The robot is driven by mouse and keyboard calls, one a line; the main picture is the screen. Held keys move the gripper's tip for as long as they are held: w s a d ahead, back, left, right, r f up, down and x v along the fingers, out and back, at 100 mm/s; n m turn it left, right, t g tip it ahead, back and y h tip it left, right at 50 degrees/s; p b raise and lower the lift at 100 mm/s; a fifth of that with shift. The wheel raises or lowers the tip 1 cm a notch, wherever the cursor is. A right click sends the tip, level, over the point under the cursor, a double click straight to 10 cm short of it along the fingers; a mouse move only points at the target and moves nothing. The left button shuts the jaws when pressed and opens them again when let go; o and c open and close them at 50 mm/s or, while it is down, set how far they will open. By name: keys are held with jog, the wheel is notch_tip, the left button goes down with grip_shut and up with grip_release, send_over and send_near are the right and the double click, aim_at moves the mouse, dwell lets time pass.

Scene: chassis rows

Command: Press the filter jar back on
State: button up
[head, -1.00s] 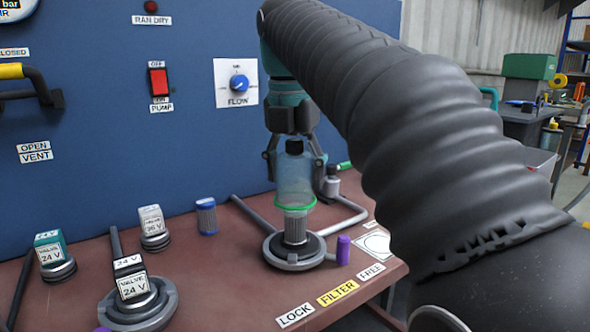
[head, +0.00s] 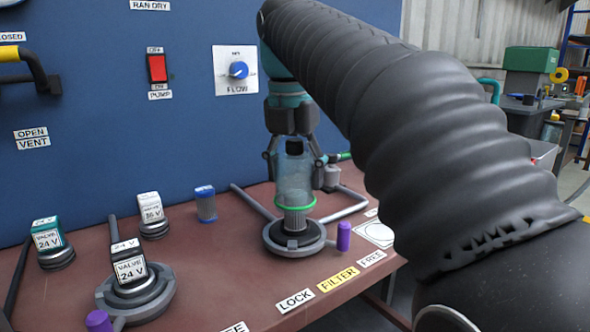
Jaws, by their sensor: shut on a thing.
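My gripper (head: 294,157) is shut on the clear filter jar (head: 294,182) from above and holds it upright. The jar has a green ring (head: 295,202) at its lower rim. The jar is over the grey ribbed filter element (head: 295,219), whose lower part shows below the ring. The element stands in the round dark filter base (head: 293,244) on the red-brown bench. A gap shows between the green ring and the base. A purple-ended lever (head: 343,236) sticks out at the right of the base.
Valve blocks (head: 129,264) stand on the bench to the left. A blue-capped cylinder (head: 205,204) stands behind, left of the filter. A small grey fitting with a green-tipped handle (head: 332,177) is close behind the jar. The blue panel (head: 120,110) rises behind, with a flow knob (head: 238,70).

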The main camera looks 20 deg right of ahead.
aim_at(292, 141)
jog(key=shift+f+b, duration=1.35)
jog(key=shift+f, duration=0.85)
jog(key=o, duration=1.3)
jog(key=shift+c, duration=0.2)
jog(key=shift+s+a+r, duration=0.1)
jog(key=shift+r, duration=1.15)
jog(key=shift+s+a+r, duration=0.1)
jog(key=shift+a+r, duration=0.05)
jog(key=shift+r, duration=1.05)
jog(key=shift+s+a+r, duration=0.1)
jog(key=shift+r, duration=1.15)
